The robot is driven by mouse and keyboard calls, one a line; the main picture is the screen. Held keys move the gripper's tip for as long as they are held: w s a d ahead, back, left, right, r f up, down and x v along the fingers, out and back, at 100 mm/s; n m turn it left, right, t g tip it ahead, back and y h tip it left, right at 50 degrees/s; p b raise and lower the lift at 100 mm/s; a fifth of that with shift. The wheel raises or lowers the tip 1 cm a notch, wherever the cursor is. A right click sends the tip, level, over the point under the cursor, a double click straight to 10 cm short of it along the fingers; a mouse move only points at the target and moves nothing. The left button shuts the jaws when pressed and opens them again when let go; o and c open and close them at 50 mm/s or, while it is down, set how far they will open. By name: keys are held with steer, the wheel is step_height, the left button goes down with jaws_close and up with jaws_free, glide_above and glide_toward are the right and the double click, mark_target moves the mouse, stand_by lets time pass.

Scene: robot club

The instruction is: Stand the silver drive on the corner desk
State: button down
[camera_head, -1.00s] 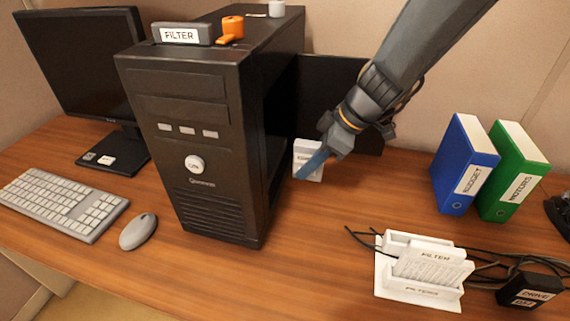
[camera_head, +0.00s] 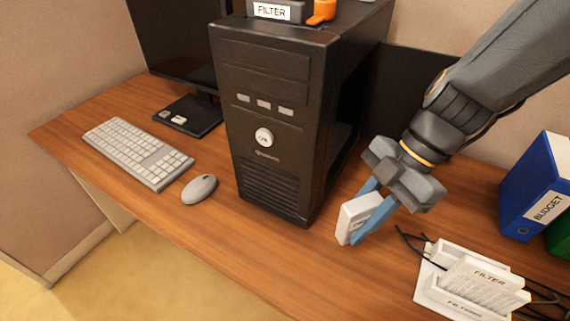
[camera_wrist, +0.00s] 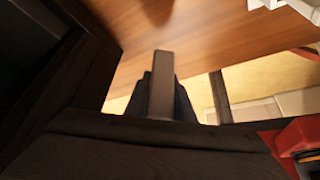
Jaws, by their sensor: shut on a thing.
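The silver drive (camera_head: 358,218) is a small pale box with a label too small to read. My gripper (camera_head: 370,212) is shut on it with blue fingertips. It holds the drive roughly upright, slightly tilted, right of the black computer tower and close to the desk's front side. I cannot tell whether its lower edge touches the wooden desk (camera_head: 290,240). In the wrist view, a grey block (camera_wrist: 162,85), apparently the drive, stands out against the desk and the floor. No sign shows whether this desk is the corner desk.
The black tower (camera_head: 270,120) stands left of my gripper, with a filter box (camera_head: 270,12) on top. A keyboard (camera_head: 138,152), mouse (camera_head: 199,189) and monitor stand further left. A white filter holder (camera_head: 470,285) with cables and a blue binder (camera_head: 540,190) are at right.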

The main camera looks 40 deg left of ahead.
steer(key=s+d+n+g+h, duration=0.1)
steer(key=s+d+n, duration=0.15)
steer(key=s, duration=0.25)
steer(key=shift+n, duration=0.25)
steer(key=shift+w+a+f+p, duration=0.1)
steer(key=shift+a+f+p, duration=0.05)
steer(key=shift+f, duration=1.45)
steer(key=shift+s+a+f+p, duration=0.1)
steer(key=shift+a+f, duration=0.05)
steer(key=shift+f, duration=1.4)
steer(key=shift+w+a+f+p, duration=0.1)
steer(key=shift+a+f+p, duration=0.05)
steer(key=shift+f, duration=1.45)
steer(key=shift+f, duration=0.1)
steer(key=c, duration=1.5)
jaws_free()
steer(key=shift+c, duration=0.2)
steer(key=b+v, duration=0.1)
steer(key=v, duration=1.1)
